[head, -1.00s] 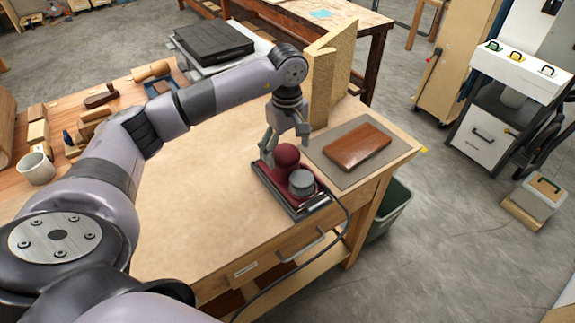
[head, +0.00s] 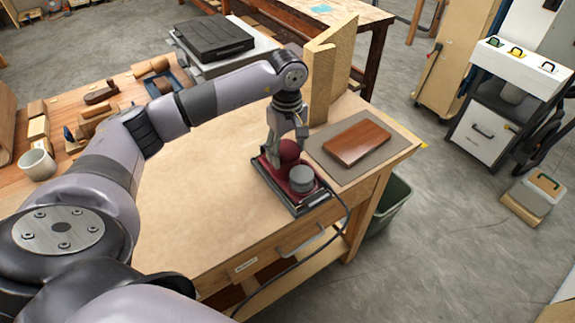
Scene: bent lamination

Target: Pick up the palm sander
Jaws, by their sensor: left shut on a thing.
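The palm sander (head: 301,180) is dark red with a grey round knob and a flat dark base. It sits on the workbench (head: 200,220) near the front right edge, with a black cord running off the front. My left gripper (head: 280,152) points down over the sander's rear red dome and is shut on it, one finger on each side. The fingers partly hide the dome. The base appears to rest on the bench top. My right gripper is not in view.
A reddish-brown wood block (head: 357,143) lies on a grey mat (head: 320,155) right of the sander. A tall tan board (head: 330,70) stands behind my gripper. The bench's middle is clear.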

